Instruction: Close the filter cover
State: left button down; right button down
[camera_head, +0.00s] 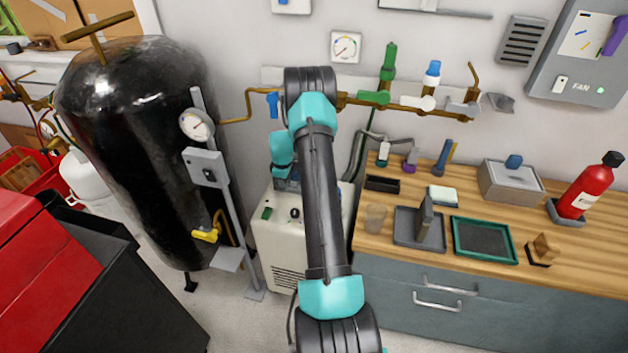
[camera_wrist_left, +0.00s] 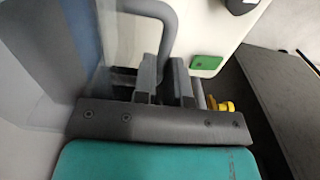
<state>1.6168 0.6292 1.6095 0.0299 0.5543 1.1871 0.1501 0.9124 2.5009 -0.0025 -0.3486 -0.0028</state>
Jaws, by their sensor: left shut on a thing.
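My left gripper (camera_head: 288,182) is partly hidden beside my own arm in the head view, low over the top of a cream machine (camera_head: 275,235) between the black tank and the bench. In the left wrist view my left gripper (camera_wrist_left: 164,78) has its grey fingers closed on the lower end of a curved grey handle (camera_wrist_left: 166,28). A pale see-through panel (camera_wrist_left: 122,40) stands beside this handle. I take the handle to be part of the filter cover, but its outline and how far it stands open cannot be made out. My right gripper is not in view.
A large black tank (camera_head: 135,130) with a gauge (camera_head: 196,125) stands left of the machine. A wooden bench (camera_head: 385,252) with trays and a red extinguisher (camera_head: 590,188) is on the right. Brass pipes with valves (camera_head: 375,97) run along the wall above.

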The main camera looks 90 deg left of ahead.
pick_arm(q)
jog(key=shift+w, duration=0.1)
dwell(0.3)
jog(key=c, duration=1.4)
grip_release()
jog(key=shift+c, duration=0.2)
jog(key=shift+r, duration=0.1)
notch_tip(320, 180, up, 17)
jog(key=shift+r, duration=0.1)
